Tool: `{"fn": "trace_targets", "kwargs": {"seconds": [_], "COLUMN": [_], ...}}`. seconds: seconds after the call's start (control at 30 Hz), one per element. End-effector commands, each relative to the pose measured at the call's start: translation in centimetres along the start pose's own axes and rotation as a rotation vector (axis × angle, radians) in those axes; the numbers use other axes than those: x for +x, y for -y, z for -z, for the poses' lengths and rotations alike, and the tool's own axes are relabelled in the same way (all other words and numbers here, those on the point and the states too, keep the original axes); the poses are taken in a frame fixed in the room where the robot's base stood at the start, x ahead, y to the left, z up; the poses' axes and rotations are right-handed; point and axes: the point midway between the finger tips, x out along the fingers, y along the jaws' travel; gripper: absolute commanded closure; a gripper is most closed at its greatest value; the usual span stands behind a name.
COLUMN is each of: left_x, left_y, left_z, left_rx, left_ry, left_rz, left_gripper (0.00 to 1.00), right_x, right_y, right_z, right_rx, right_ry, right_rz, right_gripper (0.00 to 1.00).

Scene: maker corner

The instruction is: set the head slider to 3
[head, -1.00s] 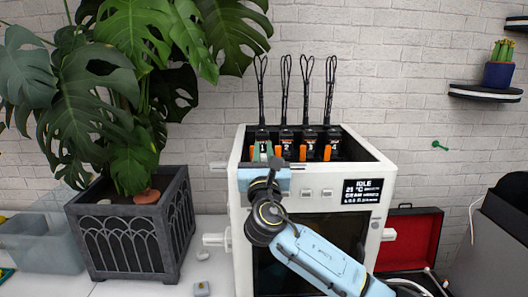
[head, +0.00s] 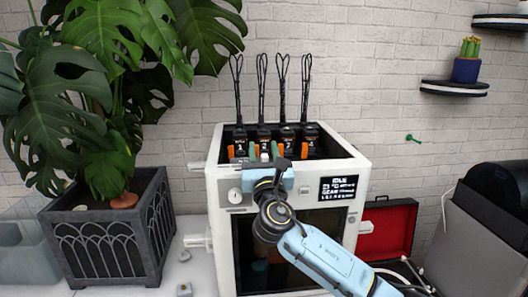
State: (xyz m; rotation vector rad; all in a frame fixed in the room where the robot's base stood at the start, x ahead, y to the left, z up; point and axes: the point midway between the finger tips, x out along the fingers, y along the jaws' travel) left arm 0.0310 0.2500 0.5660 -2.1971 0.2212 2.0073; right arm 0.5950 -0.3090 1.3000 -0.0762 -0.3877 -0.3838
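A white 3D printer (head: 215,190) stands on the table with several numbered black tool heads along its open top, each with an orange tab beside it. My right gripper (head: 264,152) is at the top front edge, in front of head 2. Its two green fingertips stand apart, one on each side of a small white piece (head: 264,157). I cannot tell whether this is the head slider or whether the fingers touch it. My gripper body hides part of the front panel. The display (head: 339,188) reads IDLE. My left gripper is out of view.
A round white dial (head: 235,196) is on the printer's front left. A potted monstera (head: 105,235) stands left, its leaves reaching toward the printer. An open red-lined case (head: 388,228) and a grey-black object (head: 485,230) are at right.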

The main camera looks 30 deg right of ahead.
Motion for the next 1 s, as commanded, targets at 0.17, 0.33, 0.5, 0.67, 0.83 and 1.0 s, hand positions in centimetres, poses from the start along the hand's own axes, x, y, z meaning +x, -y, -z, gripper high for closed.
{"fn": "trace_targets", "kwargs": {"seconds": [0.17, 0.33, 0.5, 0.67, 0.83, 1.0], "left_x": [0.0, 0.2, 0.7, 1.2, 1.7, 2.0], "left_y": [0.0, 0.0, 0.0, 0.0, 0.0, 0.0], "left_z": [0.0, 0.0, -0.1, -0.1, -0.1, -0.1], "left_rx": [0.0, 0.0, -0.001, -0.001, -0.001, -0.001], "left_ry": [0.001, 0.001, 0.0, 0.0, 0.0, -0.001], "left_rz": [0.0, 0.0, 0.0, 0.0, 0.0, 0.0], "left_gripper": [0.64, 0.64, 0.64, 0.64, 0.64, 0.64], "right_x": [0.0, -0.9, -4.1, -7.8, -11.1, -12.9], "right_y": [0.0, 0.0, 0.0, 0.0, 0.0, 0.0], "right_z": [0.0, 0.1, 0.2, 0.2, 0.2, 0.1], "right_rx": [-0.001, -0.001, 0.001, 0.002, 0.001, 0.0], "right_ry": [0.0, 0.0, -0.002, -0.003, -0.003, 0.0], "right_rz": [0.001, 0.0, -0.003, -0.002, -0.001, -0.001], "right_gripper": [0.62, 0.62, 0.62, 0.62, 0.62, 0.62]}}
